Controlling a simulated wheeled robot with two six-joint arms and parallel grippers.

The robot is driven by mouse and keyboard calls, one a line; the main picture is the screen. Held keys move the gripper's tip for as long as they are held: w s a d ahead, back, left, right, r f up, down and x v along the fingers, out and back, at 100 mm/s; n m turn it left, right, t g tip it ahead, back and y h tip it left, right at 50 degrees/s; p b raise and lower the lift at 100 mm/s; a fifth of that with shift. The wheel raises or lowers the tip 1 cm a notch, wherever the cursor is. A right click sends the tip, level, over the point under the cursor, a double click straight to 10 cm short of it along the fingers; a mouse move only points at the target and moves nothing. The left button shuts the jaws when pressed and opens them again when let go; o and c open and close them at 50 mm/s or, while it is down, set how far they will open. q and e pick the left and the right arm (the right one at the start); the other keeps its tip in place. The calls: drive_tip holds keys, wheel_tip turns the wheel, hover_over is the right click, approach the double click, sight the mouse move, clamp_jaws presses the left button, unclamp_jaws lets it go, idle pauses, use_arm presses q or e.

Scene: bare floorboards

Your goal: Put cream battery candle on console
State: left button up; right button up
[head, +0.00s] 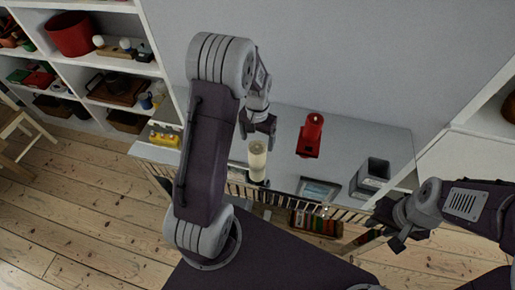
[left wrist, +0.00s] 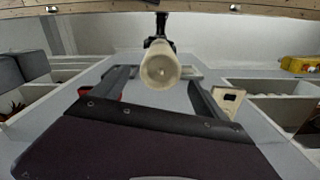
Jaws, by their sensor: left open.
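The cream battery candle (head: 257,160) stands on the light grey console (head: 285,170), near its front edge. In the left wrist view the candle (left wrist: 160,66) shows its round pale end, centred between the two fingers. My left gripper (head: 258,127) is open just behind and above the candle in the head view. Its spread fingers (left wrist: 158,92) flank the candle in the wrist view, and I see no finger closed on it. My right gripper (head: 385,226) is off the console's front right, with no candle near it; its jaw gap is unclear.
White shelves (head: 81,92) stand at left.

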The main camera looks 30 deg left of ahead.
use_arm(q)
wheel_tip(320, 180, up, 2)
drive_tip(key=shift+r, duration=0.1)
drive_tip(key=s+d+r, duration=0.1)
drive_tip(key=s+d, duration=0.2)
drive_tip(key=s, duration=0.3)
drive_tip(key=s+d+r+t, duration=0.1)
drive_tip(key=s+d, duration=0.3)
drive_tip(key=s, duration=0.3)
drive_tip(key=shift+d+r, duration=0.2)
drive_tip(key=shift+r, duration=0.2)
